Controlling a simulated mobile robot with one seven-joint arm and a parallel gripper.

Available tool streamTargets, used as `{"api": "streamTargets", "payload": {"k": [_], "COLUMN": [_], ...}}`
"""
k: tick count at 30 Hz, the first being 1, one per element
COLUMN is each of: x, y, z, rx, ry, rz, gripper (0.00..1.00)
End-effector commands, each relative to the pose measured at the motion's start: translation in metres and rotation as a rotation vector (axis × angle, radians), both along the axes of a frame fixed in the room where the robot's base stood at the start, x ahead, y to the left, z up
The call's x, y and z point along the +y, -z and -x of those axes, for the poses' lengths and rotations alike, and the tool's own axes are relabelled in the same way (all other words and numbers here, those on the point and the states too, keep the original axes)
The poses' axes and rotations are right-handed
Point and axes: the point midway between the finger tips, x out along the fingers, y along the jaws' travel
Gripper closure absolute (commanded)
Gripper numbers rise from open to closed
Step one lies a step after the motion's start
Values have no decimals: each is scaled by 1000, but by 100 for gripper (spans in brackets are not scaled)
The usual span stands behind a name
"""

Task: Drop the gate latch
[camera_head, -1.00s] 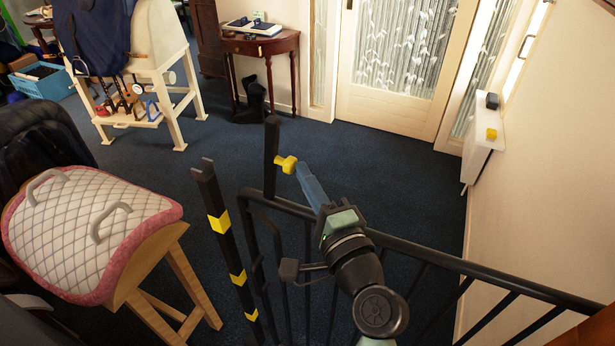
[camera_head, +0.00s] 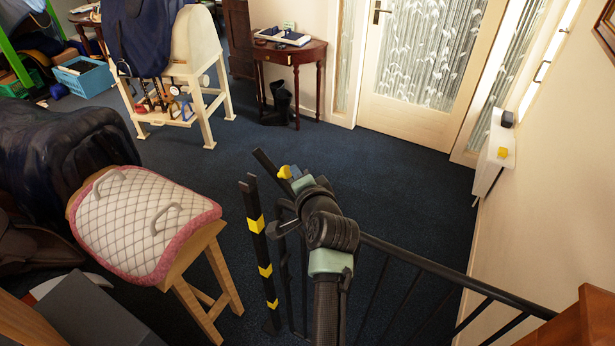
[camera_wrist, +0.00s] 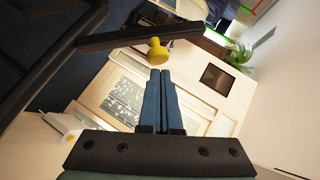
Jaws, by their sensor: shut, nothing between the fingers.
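The gate latch is a dark flat bar (camera_head: 264,160) with a yellow knob (camera_head: 285,172). In the head view it leans up and left from the gate's end, its free end above and apart from the post (camera_head: 252,232) with yellow chevrons. My gripper (camera_head: 296,172) is at the knob's right side; its fingers are mostly hidden by my wrist. In the wrist view the blue fingers (camera_wrist: 160,72) are shut together and empty. Their tips are just short of the yellow knob (camera_wrist: 158,50) on the dark bar (camera_wrist: 125,38); I cannot tell if they touch.
The black gate railing (camera_head: 450,275) runs right from under my arm. A stand with a quilted pink-edged saddle pad (camera_head: 140,225) is close on the left. A white wall shelf (camera_head: 497,150) is at right.

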Motion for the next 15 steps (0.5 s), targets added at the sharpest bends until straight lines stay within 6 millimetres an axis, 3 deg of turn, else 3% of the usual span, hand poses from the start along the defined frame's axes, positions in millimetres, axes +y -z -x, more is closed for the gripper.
{"api": "streamTargets", "payload": {"k": [7, 15], "x": [25, 48], "y": [-3, 12], "z": [-19, -32], "rx": [59, 188], "ry": [-3, -2], "rz": [112, 332], "gripper": [100, 100]}}
